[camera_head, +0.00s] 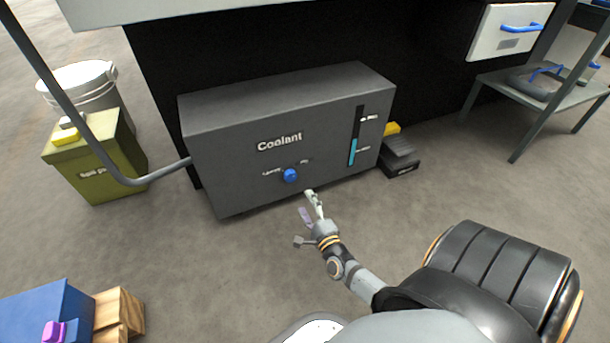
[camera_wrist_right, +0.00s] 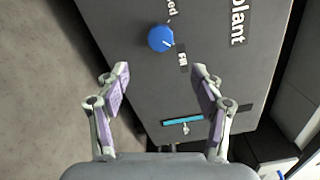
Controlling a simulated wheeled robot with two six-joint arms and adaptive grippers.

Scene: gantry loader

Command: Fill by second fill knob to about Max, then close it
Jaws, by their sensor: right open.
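A dark grey box marked "Coolant" (camera_head: 230,130) stands on the floor against a black machine. Its front has one round blue knob (camera_head: 290,175) between two small labels; the knob also shows in the right wrist view (camera_wrist_right: 160,38). A white mark on the knob appears to point toward the "Fill" label (camera_wrist_right: 183,58). An upright level gauge (camera_head: 356,135) has cyan in roughly its lower half, below the upper label. My right gripper (camera_head: 309,202) is open and empty, apart from the knob, below and right of it in the head view. My left gripper is out of view.
An olive bin (camera_head: 95,165) and a white bucket (camera_head: 80,88) stand left of the box, near a grey pipe (camera_head: 150,179). A blue box (camera_head: 40,315) is at bottom left. A low table (camera_head: 545,110) is at right. Floor before the coolant box is clear.

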